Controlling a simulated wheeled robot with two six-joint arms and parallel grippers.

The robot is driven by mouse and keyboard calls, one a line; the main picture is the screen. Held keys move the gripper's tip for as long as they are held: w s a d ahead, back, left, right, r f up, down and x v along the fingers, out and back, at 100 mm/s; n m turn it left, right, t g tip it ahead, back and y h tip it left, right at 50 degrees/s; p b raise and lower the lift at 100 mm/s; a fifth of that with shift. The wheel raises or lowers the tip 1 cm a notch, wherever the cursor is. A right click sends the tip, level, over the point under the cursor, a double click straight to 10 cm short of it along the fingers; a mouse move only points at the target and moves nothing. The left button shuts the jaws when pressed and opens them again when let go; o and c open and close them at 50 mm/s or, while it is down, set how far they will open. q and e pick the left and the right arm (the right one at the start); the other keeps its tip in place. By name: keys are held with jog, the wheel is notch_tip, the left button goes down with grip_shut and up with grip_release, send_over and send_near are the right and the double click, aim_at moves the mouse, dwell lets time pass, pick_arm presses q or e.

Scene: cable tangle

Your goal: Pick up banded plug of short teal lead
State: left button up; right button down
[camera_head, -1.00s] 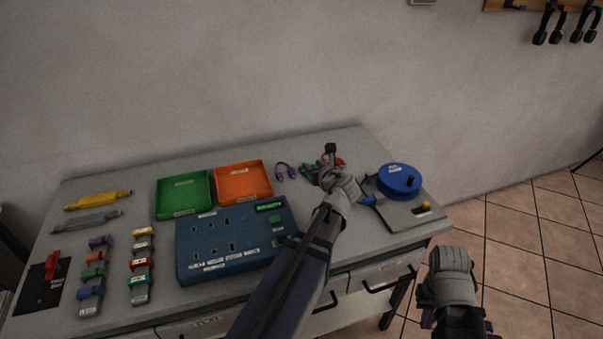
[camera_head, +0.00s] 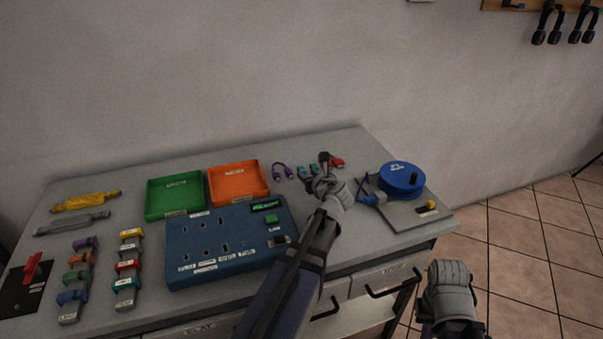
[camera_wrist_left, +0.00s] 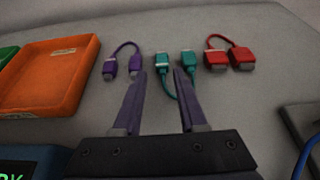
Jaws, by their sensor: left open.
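The short teal lead (camera_wrist_left: 165,72) lies on the bench in the left wrist view, a small loop with two teal plugs. One plug (camera_wrist_left: 163,57) is at its upper left and the other (camera_wrist_left: 188,60) at its right; I cannot tell which is banded. In the head view its teal plugs (camera_head: 313,169) show just beyond my left gripper. My left gripper (camera_wrist_left: 161,72) is open and empty, its fingertips just on the near side of the lead, which shows between and beyond them. My right gripper (camera_head: 450,290) is at the lower right, off the bench; its fingers are not clear.
A purple lead (camera_wrist_left: 123,60) lies left of the teal one and a red lead (camera_wrist_left: 229,54) right of it. An orange tray (camera_head: 239,197) and a blue socket panel (camera_head: 185,268) are to the left. A blue reel (camera_head: 401,181) stands right.

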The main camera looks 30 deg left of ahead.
aim_at(302, 170)
pick_arm(q)
jog(key=shift+b+x, duration=1.05)
jog(key=shift+x, duration=1.55)
jog(key=shift+d, duration=0.15)
jog(key=shift+c, duration=0.2)
grip_shut()
